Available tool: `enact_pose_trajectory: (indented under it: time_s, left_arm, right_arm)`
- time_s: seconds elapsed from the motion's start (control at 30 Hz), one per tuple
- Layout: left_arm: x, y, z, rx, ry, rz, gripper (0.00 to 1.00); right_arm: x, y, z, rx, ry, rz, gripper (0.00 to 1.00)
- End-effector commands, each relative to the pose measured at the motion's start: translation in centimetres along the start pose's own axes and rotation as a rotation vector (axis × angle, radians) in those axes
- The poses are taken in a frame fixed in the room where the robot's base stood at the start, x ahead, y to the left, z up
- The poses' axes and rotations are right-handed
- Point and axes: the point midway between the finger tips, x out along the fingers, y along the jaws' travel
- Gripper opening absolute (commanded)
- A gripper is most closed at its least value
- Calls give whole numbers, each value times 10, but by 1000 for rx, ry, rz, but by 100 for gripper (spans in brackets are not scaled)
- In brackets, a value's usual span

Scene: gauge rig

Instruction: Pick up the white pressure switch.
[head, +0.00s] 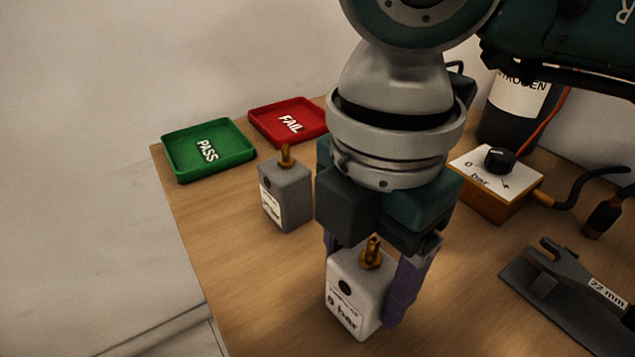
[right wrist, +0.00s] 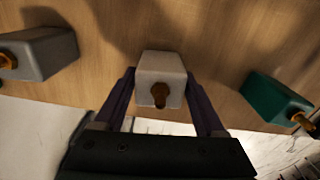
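The white pressure switch (head: 356,300) is a pale box with a brass fitting on top, a dark round spot and a "0 bar" label. It is upright at the front of the wooden table. My right gripper (head: 370,285) points down over it, one purple finger on each side. In the right wrist view the switch (right wrist: 160,75) sits between the fingertips (right wrist: 161,72) with little or no gap. I cannot tell whether the fingers press on it, or whether its base touches the table. My left gripper is not in view.
A grey switch (head: 287,195) stands to the left, near the green PASS tray (head: 180,168) and red FAIL tray (head: 262,130).

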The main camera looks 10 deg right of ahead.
Motion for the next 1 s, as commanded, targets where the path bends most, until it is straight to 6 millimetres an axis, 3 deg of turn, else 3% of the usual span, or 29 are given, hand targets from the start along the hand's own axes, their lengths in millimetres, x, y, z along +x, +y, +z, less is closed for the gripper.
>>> enact_pose_trajectory:
  time_s: [0.07, 0.6, 1.0]
  left_arm:
    - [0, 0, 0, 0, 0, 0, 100]
    - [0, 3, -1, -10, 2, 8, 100]
    - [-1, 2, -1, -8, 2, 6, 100]
  right_arm:
    - [0, 0, 0, 0, 0, 0, 62]
    - [0, 0, 0, 0, 0, 0, 1]
    - [-7, 1, 0, 0, 1, 3, 0]
